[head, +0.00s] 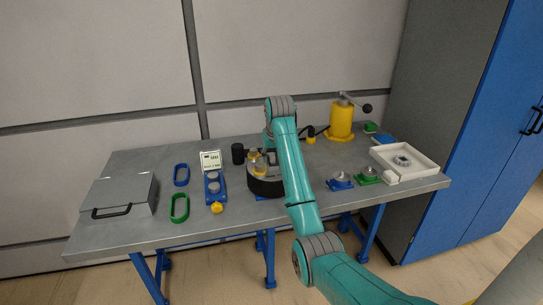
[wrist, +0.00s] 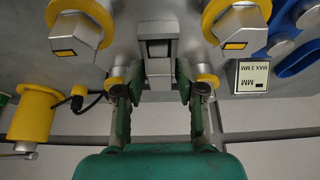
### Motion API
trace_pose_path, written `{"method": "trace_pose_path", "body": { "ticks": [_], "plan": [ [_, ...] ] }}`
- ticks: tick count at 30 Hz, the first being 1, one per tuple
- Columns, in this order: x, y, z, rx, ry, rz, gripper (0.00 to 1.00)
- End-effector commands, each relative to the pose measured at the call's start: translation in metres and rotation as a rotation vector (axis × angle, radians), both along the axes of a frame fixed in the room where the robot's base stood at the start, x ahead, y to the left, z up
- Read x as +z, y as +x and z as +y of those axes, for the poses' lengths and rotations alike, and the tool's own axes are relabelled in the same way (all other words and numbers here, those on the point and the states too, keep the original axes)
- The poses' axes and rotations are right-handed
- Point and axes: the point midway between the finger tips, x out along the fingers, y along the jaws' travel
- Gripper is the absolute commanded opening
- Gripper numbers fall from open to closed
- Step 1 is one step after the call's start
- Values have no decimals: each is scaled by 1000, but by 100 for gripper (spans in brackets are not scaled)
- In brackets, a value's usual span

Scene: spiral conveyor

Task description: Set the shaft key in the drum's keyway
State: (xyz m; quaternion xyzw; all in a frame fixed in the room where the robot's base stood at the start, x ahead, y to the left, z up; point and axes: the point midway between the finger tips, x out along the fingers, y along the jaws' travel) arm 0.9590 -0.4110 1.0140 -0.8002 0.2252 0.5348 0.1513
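In the head view the dark round drum (head: 266,188) stands mid-bench, with yellow and grey fittings on top. My arm's end is over it and hides part of it. In the wrist view my gripper (wrist: 159,88) has its two fingers on either side of a narrow grey block (wrist: 158,67), which looks like the shaft key. A thin gap seems to show between block and fingers. The block lines up with a wider grey piece at the top of the picture. I cannot tell whether it sits in the keyway; the slot itself is not clear.
A yellow press-like device (head: 341,122) stands behind right, and a white tray (head: 425,156) with a gear lies far right. Blue and green holders (head: 341,181) are right of the drum. A small display (head: 211,160) and a grey lidded box (head: 118,197) are left.

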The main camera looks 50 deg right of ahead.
Motion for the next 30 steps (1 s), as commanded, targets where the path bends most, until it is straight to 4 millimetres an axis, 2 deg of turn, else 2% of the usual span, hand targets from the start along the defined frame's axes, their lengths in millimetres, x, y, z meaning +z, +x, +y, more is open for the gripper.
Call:
{"method": "trace_pose_path", "body": {
  "ticks": [8,13,24,30],
  "plan": [
    [-1,0,0,0,2,3,57],
    [6,0,0,0,1,1,57],
    [69,0,0,0,-1,-1,57],
    [92,1,0,0,0,0,57]
  ]
}}
